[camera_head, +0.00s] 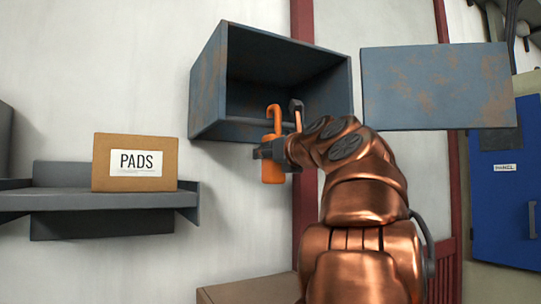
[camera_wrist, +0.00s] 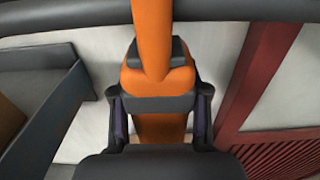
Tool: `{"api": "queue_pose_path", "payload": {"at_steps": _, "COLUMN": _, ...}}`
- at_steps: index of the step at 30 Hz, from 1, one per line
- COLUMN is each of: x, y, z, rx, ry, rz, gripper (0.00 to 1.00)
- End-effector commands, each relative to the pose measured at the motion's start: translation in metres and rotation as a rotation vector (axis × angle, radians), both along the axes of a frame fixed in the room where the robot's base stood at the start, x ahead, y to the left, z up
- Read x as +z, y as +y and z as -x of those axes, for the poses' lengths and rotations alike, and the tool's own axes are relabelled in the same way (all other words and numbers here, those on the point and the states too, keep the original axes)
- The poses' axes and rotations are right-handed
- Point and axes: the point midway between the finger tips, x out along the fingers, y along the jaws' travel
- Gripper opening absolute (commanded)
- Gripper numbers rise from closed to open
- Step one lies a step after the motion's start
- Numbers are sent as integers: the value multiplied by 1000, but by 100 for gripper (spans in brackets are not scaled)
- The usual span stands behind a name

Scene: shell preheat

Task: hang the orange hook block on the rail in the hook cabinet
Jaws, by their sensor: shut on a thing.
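The orange hook block (camera_head: 271,172) is upright in my gripper (camera_head: 269,151), its curved hook (camera_head: 273,112) pointing up in front of the open hook cabinet (camera_head: 208,83). In the wrist view, the fingers of my gripper (camera_wrist: 159,104) are on both sides of the orange block (camera_wrist: 158,78), and its shank rises out of the top of the picture. I cannot tell whether the hook touches the rail.
The cabinet door (camera_head: 436,88) stands open to the right. A grey shelf (camera_head: 62,200) with a cardboard box marked PADS (camera_head: 135,183) is at the left. A blue cabinet (camera_head: 510,195) stands far right. A dark horizontal edge (camera_wrist: 60,13) crosses behind the shank in the wrist view.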

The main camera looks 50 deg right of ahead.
Motion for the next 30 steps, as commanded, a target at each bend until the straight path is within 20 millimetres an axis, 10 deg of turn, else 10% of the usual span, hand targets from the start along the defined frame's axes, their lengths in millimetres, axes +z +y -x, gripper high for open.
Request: {"api": "queue_pose_path", "payload": {"at_steps": 30, "x": -19, "y": 2, "z": -1, "rx": 3, "ry": 5, "rz": 2, "gripper": 0}}
